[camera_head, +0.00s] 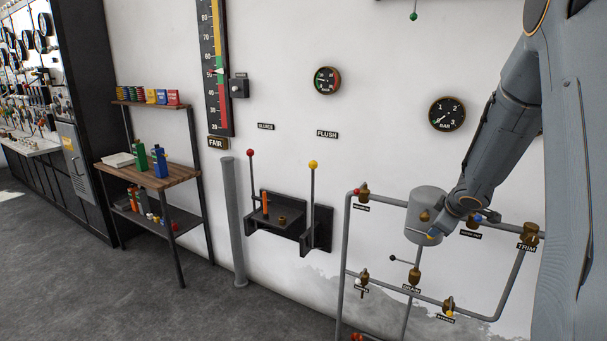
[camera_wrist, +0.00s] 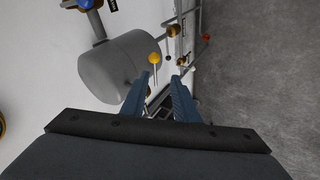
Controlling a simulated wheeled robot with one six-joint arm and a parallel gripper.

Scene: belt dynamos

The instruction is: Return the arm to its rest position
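My arm (camera_head: 503,130) reaches down from the upper right in the head view, in front of the white wall. My gripper (camera_wrist: 163,78) shows in the wrist view with its two blue-grey fingers apart and nothing between them. In the head view the arm's end overlaps the right side of a grey cylindrical tank (camera_head: 422,208), and the fingers are hard to make out. The tank (camera_wrist: 112,68) lies left of the fingers in the wrist view. A yellow knob (camera_wrist: 154,59) shows beyond the fingertips; I cannot tell whether anything touches.
Pipes with brass valves surround the tank, including the TRIM fitting (camera_head: 530,234). A wall bracket (camera_head: 285,228) with red and yellow levers stands left of them. Two gauges (camera_head: 447,114) (camera_head: 327,80) hang above. A shelf rack (camera_head: 150,174) stands farther left. The grey floor (camera_head: 160,295) in front is clear.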

